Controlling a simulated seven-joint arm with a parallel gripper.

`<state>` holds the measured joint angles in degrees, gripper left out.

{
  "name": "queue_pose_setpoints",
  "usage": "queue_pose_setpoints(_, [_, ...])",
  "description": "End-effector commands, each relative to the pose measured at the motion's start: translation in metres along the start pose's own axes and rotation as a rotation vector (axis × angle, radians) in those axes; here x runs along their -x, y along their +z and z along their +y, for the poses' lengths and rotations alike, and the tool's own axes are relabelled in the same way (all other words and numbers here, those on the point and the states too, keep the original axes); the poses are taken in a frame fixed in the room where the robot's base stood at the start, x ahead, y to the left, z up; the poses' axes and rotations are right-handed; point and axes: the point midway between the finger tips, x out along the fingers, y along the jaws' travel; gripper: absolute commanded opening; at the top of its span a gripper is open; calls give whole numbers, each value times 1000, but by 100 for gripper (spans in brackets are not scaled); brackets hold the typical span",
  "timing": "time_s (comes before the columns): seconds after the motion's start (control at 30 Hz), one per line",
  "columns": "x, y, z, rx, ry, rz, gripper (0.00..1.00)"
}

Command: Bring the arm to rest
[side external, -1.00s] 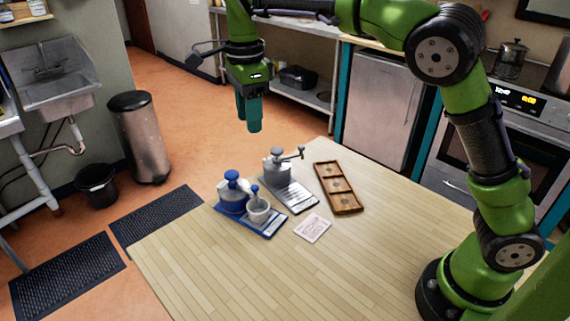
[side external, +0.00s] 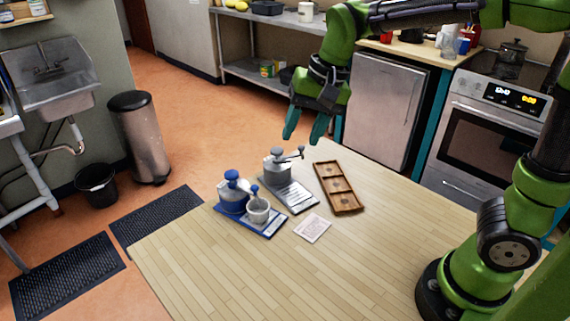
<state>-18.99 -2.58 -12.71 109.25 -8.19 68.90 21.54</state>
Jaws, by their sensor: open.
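My gripper (side external: 306,126) is open and empty, with its two teal fingers spread and pointing down. It hangs in the air above and behind the far edge of the wooden table (side external: 200,275). In the picture it shows just above the grey grinder and the wooden tray, apart from both. My green arm reaches from its base at the lower right up past the top of the picture and back down to the gripper.
The table's front is clear.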

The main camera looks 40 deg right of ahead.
Motion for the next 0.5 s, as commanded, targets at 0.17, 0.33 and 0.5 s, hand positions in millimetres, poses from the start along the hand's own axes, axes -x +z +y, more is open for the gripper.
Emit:
queue_pose_setpoints(0.17, [18, 40, 49, 273, -116, 114, 46])
queue_pose_setpoints(0.33, [23, 68, 85, 392, -155, 238, 46])
queue_pose_setpoints(0.5, [30, 79, 103, 376, -167, 313, 46])
